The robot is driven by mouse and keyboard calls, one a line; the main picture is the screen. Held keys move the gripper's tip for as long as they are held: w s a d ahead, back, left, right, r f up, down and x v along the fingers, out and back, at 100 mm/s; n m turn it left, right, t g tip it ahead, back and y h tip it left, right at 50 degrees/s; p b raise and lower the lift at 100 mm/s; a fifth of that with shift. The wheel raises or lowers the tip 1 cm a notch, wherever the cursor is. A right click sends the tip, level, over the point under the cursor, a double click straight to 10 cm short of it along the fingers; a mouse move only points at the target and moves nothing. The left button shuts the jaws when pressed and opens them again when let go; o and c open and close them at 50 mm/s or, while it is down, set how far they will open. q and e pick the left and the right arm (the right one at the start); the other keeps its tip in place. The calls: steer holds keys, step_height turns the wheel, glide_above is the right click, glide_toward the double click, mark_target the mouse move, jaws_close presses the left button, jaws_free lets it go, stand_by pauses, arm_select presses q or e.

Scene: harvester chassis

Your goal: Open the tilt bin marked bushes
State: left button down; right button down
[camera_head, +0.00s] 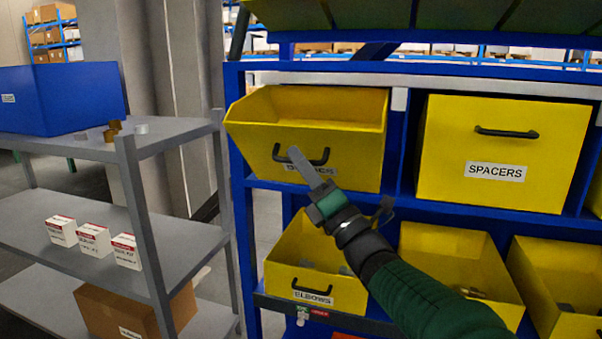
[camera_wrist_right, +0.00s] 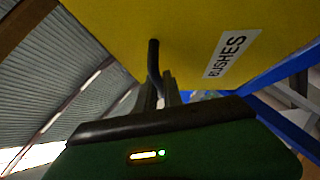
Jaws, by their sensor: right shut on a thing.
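The yellow tilt bin marked bushes (camera_head: 335,115) is in the upper left bay of the blue rack in the head view. It is tilted forward, with its top leaning out and an opening showing behind its front edge. Its label is mostly covered by my gripper there. In the right wrist view the label (camera_wrist_right: 226,55) shows sideways and partly legible. My right gripper (camera_head: 297,156) is at the bin's black handle (camera_head: 318,160). In the right wrist view the fingers (camera_wrist_right: 160,92) are shut on the handle (camera_wrist_right: 153,60). My left gripper is out of view.
A closed bin marked SPACERS (camera_head: 500,150) is to the right. Open bins, including one marked ELBOWS (camera_head: 312,275), sit below my right arm. A grey shelf (camera_head: 90,230) with small boxes and a blue crate (camera_head: 60,98) stands left.

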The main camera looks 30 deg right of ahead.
stand_by(0.3)
steer(key=c, duration=1.8)
jaws_free()
steer(key=shift+w+d+f, duration=0.1)
steer(key=shift+w, duration=0.05)
steer(key=shift+o, duration=0.2)
steer(key=v, duration=1.7)
steer(key=shift+p, duration=0.35)
